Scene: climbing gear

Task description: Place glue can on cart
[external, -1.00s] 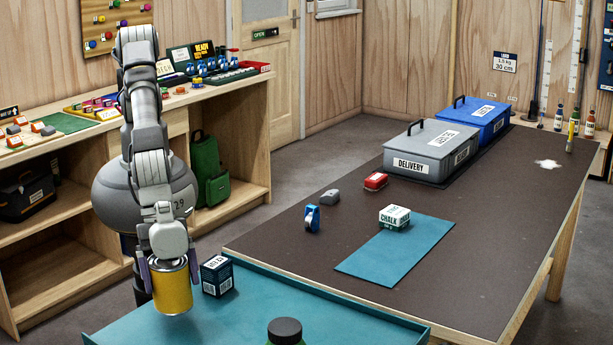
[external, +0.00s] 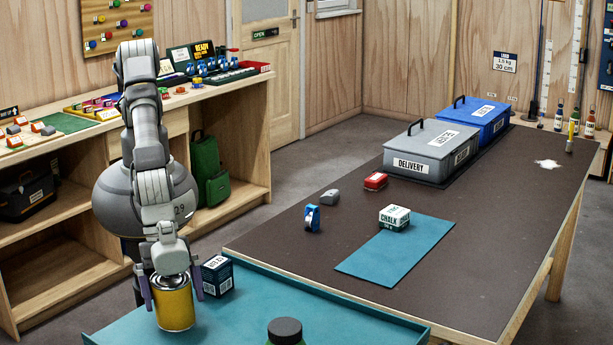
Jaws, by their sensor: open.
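The glue can (external: 174,307) is a yellow cylinder with a silver top. It stands upright on the teal surface of the cart (external: 255,303) at the lower left. My gripper (external: 172,290) is just above it, pointing down, with its purple-grey fingers apart on either side of the can's upper part. The fingers look clear of the can's sides, though the far side of each is hidden.
A dark blue labelled box (external: 217,276) stands close to the right of the can. A dark-lidded green container (external: 285,331) is at the cart's front. The brown table (external: 480,240) behind holds a chalk box (external: 394,217), grey delivery case (external: 432,152) and blue case (external: 487,118).

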